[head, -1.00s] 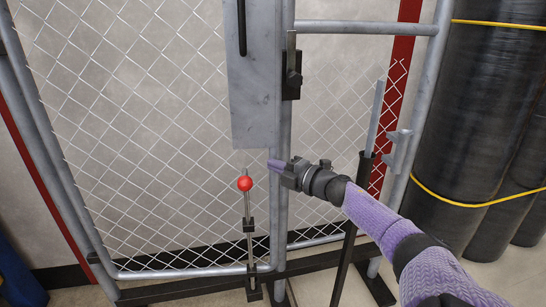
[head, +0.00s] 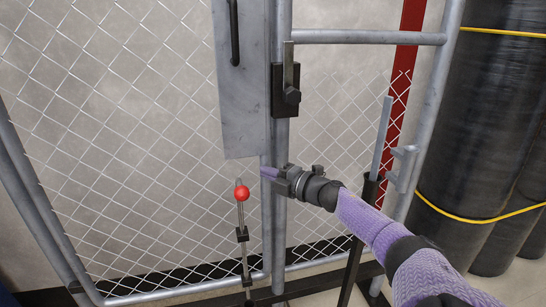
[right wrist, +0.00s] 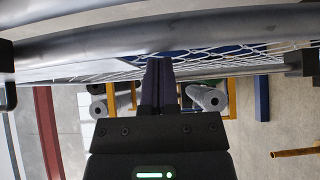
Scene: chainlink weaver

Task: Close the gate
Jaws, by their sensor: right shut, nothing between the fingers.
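The gate (head: 187,295) is a grey tube frame with chain-link mesh, on the left of the head view. It carries a grey metal plate (head: 246,125) with a black handle (head: 234,35), and a drop rod with a red knob (head: 241,192). Its right upright stands close beside a fixed grey post (head: 281,225) bearing a dark latch (head: 287,90). My right gripper (head: 270,172) is shut and empty at the gate's right upright, just below the plate; contact is unclear. In the right wrist view its fingers (right wrist: 158,85) are together near a grey tube (right wrist: 130,50). My left gripper is out of view.
Right of the post is a fixed mesh panel with a dark stand holding a grey rod (head: 382,140) and a bracket (head: 402,168). Large dark mesh rolls (head: 480,120) with yellow straps stand at the far right. A pale wall lies behind.

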